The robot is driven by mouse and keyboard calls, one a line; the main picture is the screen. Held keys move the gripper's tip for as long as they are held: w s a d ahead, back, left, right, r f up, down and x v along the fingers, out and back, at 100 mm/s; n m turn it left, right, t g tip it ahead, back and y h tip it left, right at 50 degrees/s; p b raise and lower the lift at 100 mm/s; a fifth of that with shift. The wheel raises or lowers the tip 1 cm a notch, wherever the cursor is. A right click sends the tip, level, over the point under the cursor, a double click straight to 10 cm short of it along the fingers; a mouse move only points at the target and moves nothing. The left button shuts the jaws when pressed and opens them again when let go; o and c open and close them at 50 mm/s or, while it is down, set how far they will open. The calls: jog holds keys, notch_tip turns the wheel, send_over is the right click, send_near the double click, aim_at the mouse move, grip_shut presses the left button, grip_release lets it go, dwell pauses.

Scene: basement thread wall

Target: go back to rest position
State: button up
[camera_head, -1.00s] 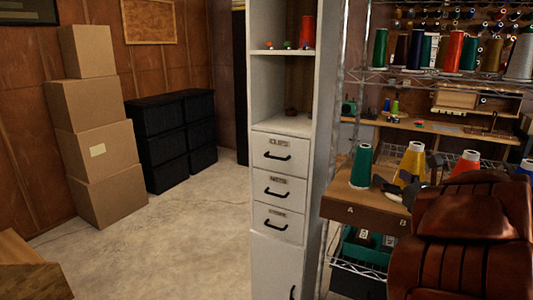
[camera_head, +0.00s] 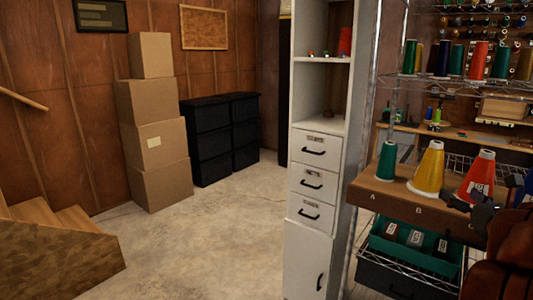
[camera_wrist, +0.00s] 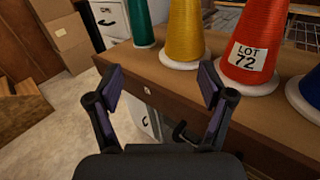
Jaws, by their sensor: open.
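My gripper (camera_wrist: 160,84) is open and empty in the wrist view, its two dark fingers spread in front of the wooden shelf edge. In the head view part of my gripper (camera_head: 484,214) shows dark at the right, by the red cone. Beyond it on the wooden shelf (camera_head: 383,199) stand a green thread cone (camera_head: 387,162), a yellow cone (camera_head: 430,168) and a red cone (camera_head: 478,176). The red cone has a "LOT 72" label in the wrist view. A blue cone (camera_wrist: 308,92) is cut off at the right.
A white drawer cabinet (camera_head: 314,190) stands left of the shelf. A brown leather chair (camera_head: 507,250) is at the lower right. A green bin (camera_head: 410,247) sits below the shelf. Stacked boxes (camera_head: 160,170), black drawers (camera_head: 212,145) and wooden steps (camera_head: 62,245) are left. Bare floor (camera_head: 215,235) lies between.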

jog(key=s+a+f+m+g+p, duration=0.2)
jog(key=s+a+f+m+g, duration=0.2)
jog(key=s+a+m, duration=0.6)
jog(key=s+a+f+m+g+p, duration=0.2)
jog(key=s+a+f+m+g, duration=0.2)
jog(key=s+a+m+g, duration=0.5)
jog(key=s+a+f+m+g+p, duration=0.3)
jog(key=s+a+m+g, duration=0.3)
jog(key=s+a+m, duration=0.6)
jog(key=s+f+m, duration=0.1)
jog(key=s+m, duration=0.2)
jog(key=m, duration=0.1)
jog(key=shift+s+a+g, duration=0.3)
jog(key=shift+s, duration=0.1)
